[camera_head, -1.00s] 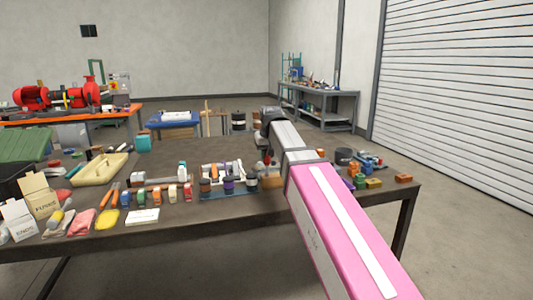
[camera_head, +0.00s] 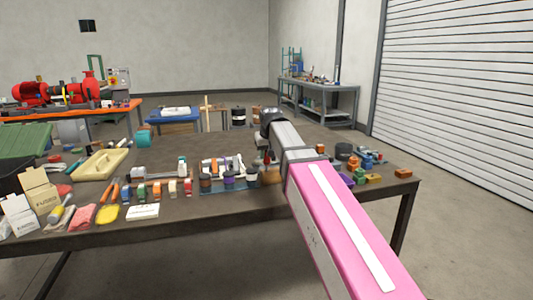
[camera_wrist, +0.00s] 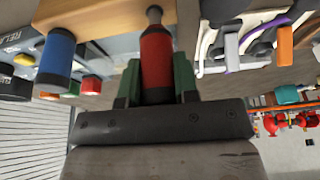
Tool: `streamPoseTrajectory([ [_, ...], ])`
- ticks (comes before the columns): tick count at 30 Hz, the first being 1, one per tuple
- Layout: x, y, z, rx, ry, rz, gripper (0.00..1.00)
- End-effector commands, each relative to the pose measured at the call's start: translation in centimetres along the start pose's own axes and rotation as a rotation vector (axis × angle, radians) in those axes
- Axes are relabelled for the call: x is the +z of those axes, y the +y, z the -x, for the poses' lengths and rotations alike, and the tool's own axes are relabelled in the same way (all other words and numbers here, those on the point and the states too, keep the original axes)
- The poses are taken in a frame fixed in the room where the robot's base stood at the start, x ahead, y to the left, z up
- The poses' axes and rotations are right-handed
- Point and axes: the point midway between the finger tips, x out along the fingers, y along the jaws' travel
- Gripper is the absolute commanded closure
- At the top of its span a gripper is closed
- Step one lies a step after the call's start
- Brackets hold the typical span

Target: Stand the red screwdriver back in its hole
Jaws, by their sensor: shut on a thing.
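My gripper (camera_wrist: 157,72) has green fingers, one on each side of the red screwdriver (camera_wrist: 156,52), and is shut on its handle. The grey metal end of the screwdriver points at the tan wooden block (camera_wrist: 95,14) at the top of the wrist view. I cannot tell whether the tip is inside a hole or only in front of the block; the holes are hidden. A blue-handled tool (camera_wrist: 57,55) is at the block's left part. In the head view the wooden block (camera_head: 271,179) sits near the table's front edge, below my gripper (camera_head: 267,158), partly behind my arm.
A blue tray of jars (camera_head: 228,189) stands just left of the block. Several small coloured parts (camera_head: 365,178) lie to its right. White and purple clamp-like items (camera_wrist: 232,42) are close to the screwdriver in the wrist view. The table's back middle (camera_head: 215,143) is clear.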

Motion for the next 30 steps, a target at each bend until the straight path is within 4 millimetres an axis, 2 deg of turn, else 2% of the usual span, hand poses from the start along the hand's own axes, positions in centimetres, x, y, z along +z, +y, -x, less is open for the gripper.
streamPoseTrajectory([
  [29,0.6,0.0,-1.7,0.000,0.001,0.000,0.96],
  [30,0.6,0.0,-1.7,0.000,0.000,0.000,0.65],
])
